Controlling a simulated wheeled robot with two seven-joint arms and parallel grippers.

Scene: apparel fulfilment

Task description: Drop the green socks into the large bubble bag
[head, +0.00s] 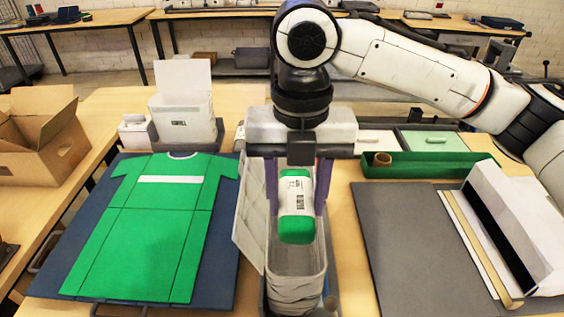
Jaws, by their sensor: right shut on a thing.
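The green socks (296,229) are a rolled bundle with a white printed band around it. My right gripper (296,187) points down and is shut on them, one finger on each side. The socks hang over the large bubble bag (296,262), a pale grey bag standing open in the middle of the table with a raised flap at its left. The socks overlap the bag's mouth in the picture; how far above or inside it they are I cannot tell exactly. My left gripper is out of view.
A green shirt (150,230) lies flat on a dark blue board at the left. A green tray (430,165), a grey mat (415,245) and a long white box (515,225) are at the right.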

